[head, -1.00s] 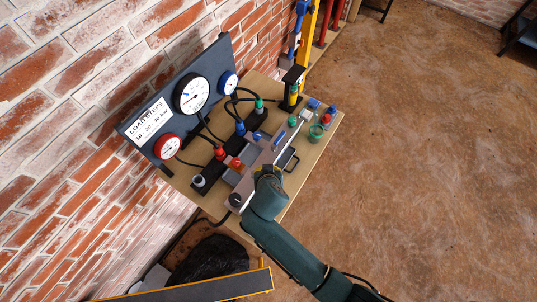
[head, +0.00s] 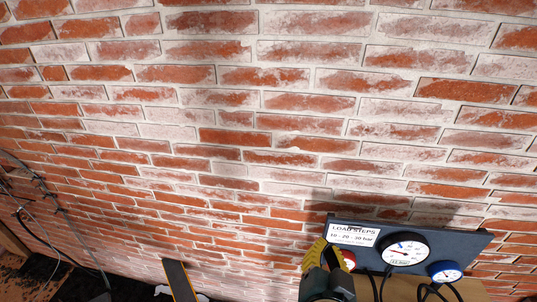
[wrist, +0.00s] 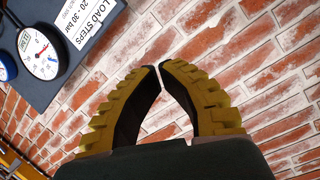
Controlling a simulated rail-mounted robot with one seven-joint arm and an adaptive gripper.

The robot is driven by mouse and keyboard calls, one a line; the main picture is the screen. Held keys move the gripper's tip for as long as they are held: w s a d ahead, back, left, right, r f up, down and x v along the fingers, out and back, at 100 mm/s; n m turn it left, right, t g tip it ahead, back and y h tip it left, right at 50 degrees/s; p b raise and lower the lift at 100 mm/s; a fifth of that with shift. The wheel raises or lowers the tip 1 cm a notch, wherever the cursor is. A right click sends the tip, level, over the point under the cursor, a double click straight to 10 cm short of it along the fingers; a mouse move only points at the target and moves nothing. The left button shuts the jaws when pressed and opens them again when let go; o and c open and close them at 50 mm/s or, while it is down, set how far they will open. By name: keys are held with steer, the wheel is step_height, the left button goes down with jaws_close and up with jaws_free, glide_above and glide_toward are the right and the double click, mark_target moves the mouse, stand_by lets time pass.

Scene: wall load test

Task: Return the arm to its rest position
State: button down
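My gripper (head: 316,258) is at the bottom of the head view, in front of the wall and at the left end of the dark gauge panel (head: 470,238). Part of it overlaps the red gauge (head: 348,259). In the wrist view, the two yellow-ribbed fingers (wrist: 160,66) lean together and their tips nearly meet. Only a thin sliver of brick shows between the tips, and nothing is held. The gripper is clear of the bench fittings. Most of my arm is outside the head view.
The panel carries a white load-steps label (head: 354,234), a large white gauge (head: 405,250) and a blue gauge (head: 446,271). Black hoses hang below it. The brick wall (head: 230,130) fills most of the view. Cables (head: 45,200) hang at the left. A yellow-edged bar (head: 178,282) is at the bottom.

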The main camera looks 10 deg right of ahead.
steer(key=s+a+r+n+t+y, duration=0.2)
steer(key=s+a+r+n+t, duration=0.15)
steer(key=r, duration=0.35)
steer(key=s+a+r+n+t+y, duration=0.15)
steer(key=a+r, duration=0.25)
steer(key=r, duration=0.4)
steer(key=s+a+r+n+t+y, duration=0.1)
steer(key=s+a+r+n+t, duration=0.2)
steer(key=r, duration=0.4)
step_height(320, 180, up, 16)
steer(key=n+p, duration=0.1)
steer(key=p, duration=1.4)
steer(key=shift+y+p, duration=0.35)
steer(key=shift+p, duration=0.05)
steer(key=shift+f+n, duration=0.15)
steer(key=shift+n, duration=0.15)
